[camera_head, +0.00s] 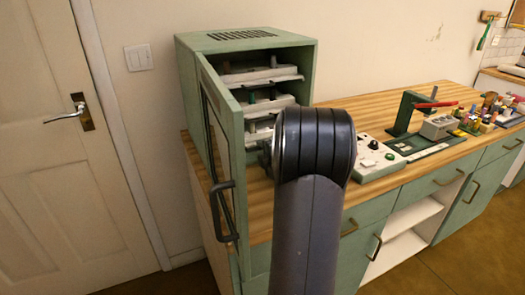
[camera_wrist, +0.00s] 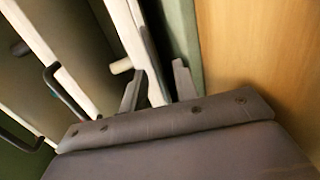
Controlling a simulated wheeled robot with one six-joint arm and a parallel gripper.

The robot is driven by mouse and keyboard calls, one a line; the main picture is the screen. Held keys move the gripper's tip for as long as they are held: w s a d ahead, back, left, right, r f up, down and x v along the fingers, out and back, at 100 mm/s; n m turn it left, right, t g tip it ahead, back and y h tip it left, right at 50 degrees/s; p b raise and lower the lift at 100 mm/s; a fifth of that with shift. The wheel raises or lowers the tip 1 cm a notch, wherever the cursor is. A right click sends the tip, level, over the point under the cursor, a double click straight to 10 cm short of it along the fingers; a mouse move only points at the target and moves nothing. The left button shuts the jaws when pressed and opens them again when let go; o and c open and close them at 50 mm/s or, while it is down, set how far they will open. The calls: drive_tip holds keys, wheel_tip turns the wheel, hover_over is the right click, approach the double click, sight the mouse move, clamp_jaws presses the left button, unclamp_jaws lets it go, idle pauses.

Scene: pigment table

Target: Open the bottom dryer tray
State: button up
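The green dryer cabinet (camera_head: 245,42) stands on the counter with its door (camera_head: 222,150) swung open toward me. Several pale trays are stacked inside, and the lowest visible tray (camera_head: 260,133) is partly hidden behind my arm. My gripper is mostly hidden behind my arm in the head view. In the wrist view my gripper (camera_wrist: 157,84) has its fingers apart. A pale tray edge (camera_wrist: 151,62) runs between the fingers, with a short pale peg (camera_wrist: 122,66) beside it. I cannot tell whether the fingers touch the tray.
The wooden counter (camera_head: 390,110) runs right. A white control box (camera_head: 375,160), a green press stand (camera_head: 405,115) and several small coloured pots (camera_head: 490,112) stand on it. The open cabinet door lies left of my arm. Dark bar handles (camera_wrist: 65,92) show left in the wrist view.

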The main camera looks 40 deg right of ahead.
drive_tip(key=shift+w, duration=0.1)
drive_tip(key=shift+c, duration=0.3)
clamp_jaws()
